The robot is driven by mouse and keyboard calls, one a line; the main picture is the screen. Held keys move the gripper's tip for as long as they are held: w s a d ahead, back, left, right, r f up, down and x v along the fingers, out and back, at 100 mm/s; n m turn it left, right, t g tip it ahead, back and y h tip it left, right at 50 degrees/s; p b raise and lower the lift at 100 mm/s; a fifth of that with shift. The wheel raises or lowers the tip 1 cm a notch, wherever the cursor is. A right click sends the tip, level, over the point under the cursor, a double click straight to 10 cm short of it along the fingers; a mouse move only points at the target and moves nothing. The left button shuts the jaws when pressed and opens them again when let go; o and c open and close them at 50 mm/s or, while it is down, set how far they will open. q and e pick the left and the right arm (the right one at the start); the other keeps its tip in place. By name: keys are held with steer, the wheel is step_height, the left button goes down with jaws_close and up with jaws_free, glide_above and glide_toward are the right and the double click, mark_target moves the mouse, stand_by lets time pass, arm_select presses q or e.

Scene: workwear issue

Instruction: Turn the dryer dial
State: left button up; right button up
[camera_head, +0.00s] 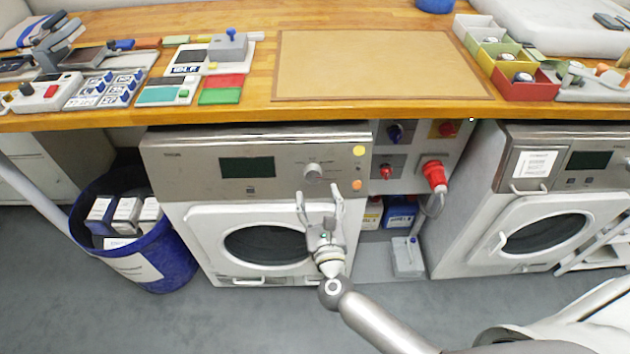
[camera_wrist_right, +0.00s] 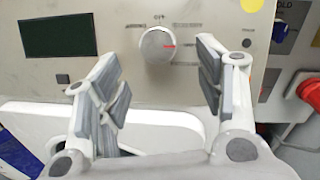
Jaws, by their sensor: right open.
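The dryer dial (camera_head: 313,170) is a round grey knob on the control panel of the left machine (camera_head: 200,160), right of its dark display (camera_head: 247,167). In the right wrist view the dial (camera_wrist_right: 157,46) has a red mark pointing right. My right gripper (camera_head: 319,198) is open and empty, just below the dial in the head view. In the right wrist view its fingers (camera_wrist_right: 160,72) stand to either side of the dial, apart from it. My left gripper is not in view.
A wooden counter (camera_head: 180,106) with trays and small boxes runs above the machines. A blue bin (camera_head: 170,262) stands at the left. A red plug (camera_head: 433,172) sits on the panel to the right. A second machine (camera_head: 505,225) stands further right. The floor in front is clear.

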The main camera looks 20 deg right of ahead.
mark_target(314, 179)
steer(key=w, duration=0.4)
steer(key=shift+w+d, duration=0.4)
steer(key=shift+w, duration=0.65)
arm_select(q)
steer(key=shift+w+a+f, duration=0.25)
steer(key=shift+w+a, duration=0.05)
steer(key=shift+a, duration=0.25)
arm_select(e)
steer(key=c, duration=1)
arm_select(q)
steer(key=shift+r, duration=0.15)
